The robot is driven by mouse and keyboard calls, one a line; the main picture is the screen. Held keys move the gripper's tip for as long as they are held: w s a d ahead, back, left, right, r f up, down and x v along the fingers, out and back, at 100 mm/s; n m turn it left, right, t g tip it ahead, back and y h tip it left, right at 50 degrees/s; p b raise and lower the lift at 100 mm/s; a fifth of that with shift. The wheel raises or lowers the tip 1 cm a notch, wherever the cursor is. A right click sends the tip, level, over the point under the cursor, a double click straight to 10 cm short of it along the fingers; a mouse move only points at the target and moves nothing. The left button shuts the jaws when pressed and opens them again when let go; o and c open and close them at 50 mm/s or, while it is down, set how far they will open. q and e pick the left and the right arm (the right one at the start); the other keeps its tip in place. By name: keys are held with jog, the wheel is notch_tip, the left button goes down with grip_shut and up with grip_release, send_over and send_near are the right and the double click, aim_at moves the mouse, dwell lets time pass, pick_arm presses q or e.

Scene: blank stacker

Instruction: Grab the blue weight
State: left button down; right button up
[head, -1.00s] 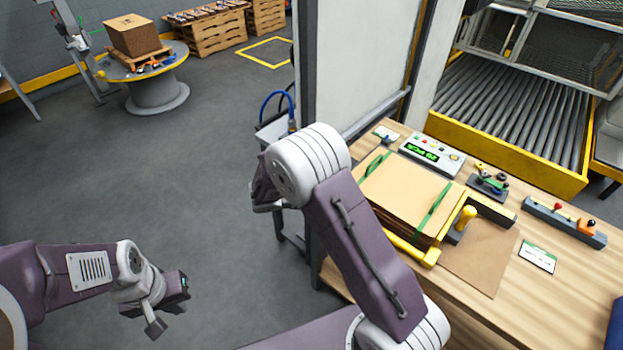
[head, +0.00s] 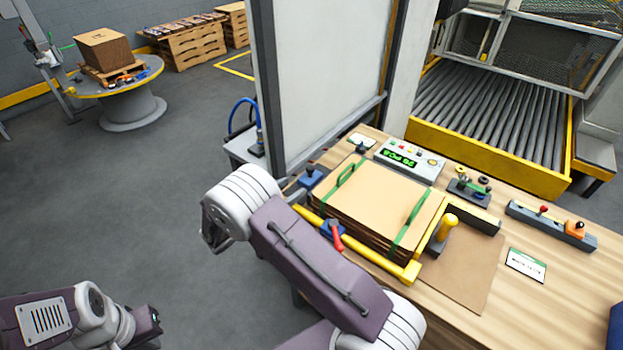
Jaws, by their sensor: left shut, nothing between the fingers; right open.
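A small blue block with a dark knob (head: 311,177) sits at the bench's left edge, beside the stack of brown sheets; it looks like the blue weight. A blue piece with a red handle (head: 332,232) is at the stack's near left side, partly behind my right arm. My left gripper (head: 146,328) is low at the lower left, far from the bench; its fingertips are hardly visible at the frame's bottom. My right arm crosses in front of the bench's left end, and its gripper is not visible.
The brown sheets (head: 385,200) lie in a yellow-railed holder on the wooden bench (head: 555,295). A green-lit control box (head: 409,160) stands behind. A white panel (head: 325,80) rises at the bench's far left end. Open floor lies left of the bench.

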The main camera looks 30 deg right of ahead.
aim_at(309, 177)
jog(key=x, duration=0.9)
jog(key=shift+a+f, duration=0.1)
jog(key=shift+f, duration=0.25)
jog(key=shift+r, duration=0.15)
grip_shut()
